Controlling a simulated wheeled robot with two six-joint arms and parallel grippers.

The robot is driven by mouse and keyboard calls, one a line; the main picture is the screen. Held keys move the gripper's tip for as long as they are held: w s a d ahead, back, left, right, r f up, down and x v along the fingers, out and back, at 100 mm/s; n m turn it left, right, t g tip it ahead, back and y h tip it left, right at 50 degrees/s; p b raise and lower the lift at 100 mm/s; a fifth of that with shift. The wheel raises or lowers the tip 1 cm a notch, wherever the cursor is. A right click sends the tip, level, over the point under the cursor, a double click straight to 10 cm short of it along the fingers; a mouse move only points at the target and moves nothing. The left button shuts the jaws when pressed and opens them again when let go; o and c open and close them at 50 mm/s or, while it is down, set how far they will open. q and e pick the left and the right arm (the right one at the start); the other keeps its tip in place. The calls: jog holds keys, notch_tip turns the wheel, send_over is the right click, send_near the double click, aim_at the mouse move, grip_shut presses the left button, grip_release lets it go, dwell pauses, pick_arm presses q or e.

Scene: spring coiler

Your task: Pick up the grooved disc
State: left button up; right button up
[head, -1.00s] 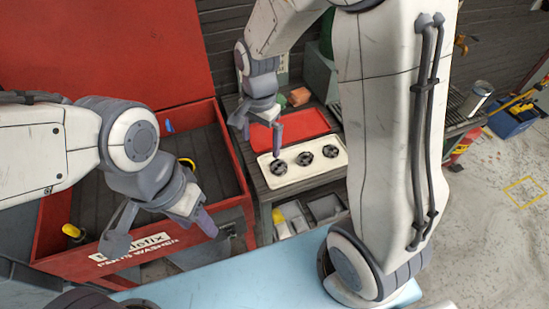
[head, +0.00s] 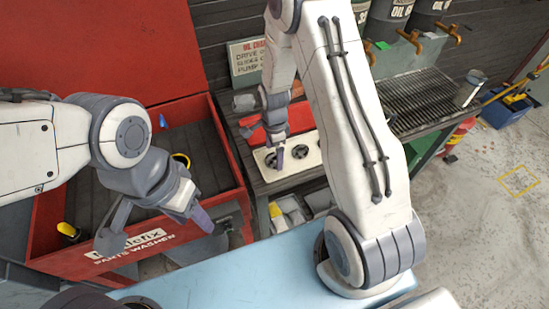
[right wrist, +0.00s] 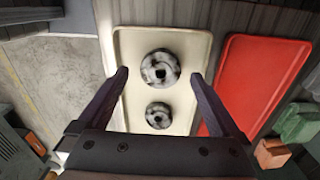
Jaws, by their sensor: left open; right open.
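Dark, ring-shaped grooved discs lie on a cream tray (head: 313,158) in the head view. One grooved disc (head: 299,153) shows clearly; another is partly behind my right gripper (head: 263,146). In the right wrist view, a larger-looking disc (right wrist: 160,68) and a smaller-looking disc (right wrist: 158,115) lie on the tray (right wrist: 190,45). My right gripper (right wrist: 160,74) is open and empty above the tray, its fingertips to either side of the larger-looking disc in the picture. My left gripper (head: 157,232) is open and empty by the parts washer's front.
A red tray (right wrist: 262,80) lies beside the cream tray, with green blocks (right wrist: 300,122) and orange blocks (right wrist: 272,153) near it. The red parts washer (head: 232,185) stands left of the bench. A grated bench top (head: 415,100) extends right.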

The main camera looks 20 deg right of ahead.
jog(key=shift+f, duration=0.9)
jog(key=shift+c, duration=0.3)
grip_shut()
jog(key=shift+w, duration=0.1)
jog(key=shift+r, duration=0.1)
